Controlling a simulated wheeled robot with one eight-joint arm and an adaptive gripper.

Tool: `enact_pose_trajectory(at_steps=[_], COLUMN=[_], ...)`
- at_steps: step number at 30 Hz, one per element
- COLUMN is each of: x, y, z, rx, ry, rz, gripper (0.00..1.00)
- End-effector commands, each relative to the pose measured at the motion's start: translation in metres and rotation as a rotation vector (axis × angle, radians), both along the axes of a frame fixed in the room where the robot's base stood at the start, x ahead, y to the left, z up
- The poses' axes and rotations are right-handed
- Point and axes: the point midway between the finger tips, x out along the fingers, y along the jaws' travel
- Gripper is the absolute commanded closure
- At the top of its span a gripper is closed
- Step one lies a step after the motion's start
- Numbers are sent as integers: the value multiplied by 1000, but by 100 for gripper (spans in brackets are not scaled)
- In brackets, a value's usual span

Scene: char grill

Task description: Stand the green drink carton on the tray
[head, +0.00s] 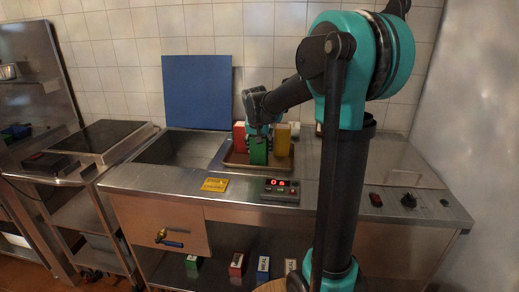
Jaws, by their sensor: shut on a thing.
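The green drink carton (259,153) is upright at the front middle of the brown tray (233,160). My gripper (259,136) comes down from above and is shut on its top. The fingers cover the upper part of the carton. I cannot tell whether its base touches the tray. On the tray, a red carton (239,138) stands to the left and a yellow carton (282,141) to the right, partly hidden by my arm and gripper.
A display unit (279,189) and a yellow item (215,185) lie on the counter in front of the tray. A blue board (197,92) leans on the back wall.

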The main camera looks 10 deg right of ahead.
Motion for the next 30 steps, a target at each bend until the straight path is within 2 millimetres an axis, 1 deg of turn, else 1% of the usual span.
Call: enact_pose_trajectory(at_steps=[10, 11, 15, 16, 26, 30], x=[0, 0, 0, 0, 0, -4], y=[0, 0, 0, 0, 0, 1], z=[-3, -3, -3, -3, -1, 10], rx=[0, 0, 0, 0, 0, 0], ry=[0, 0, 0, 0, 0, 0], rz=[0, 0, 0, 0, 0, 1], gripper=[81, 38, 21, 19, 19, 19])
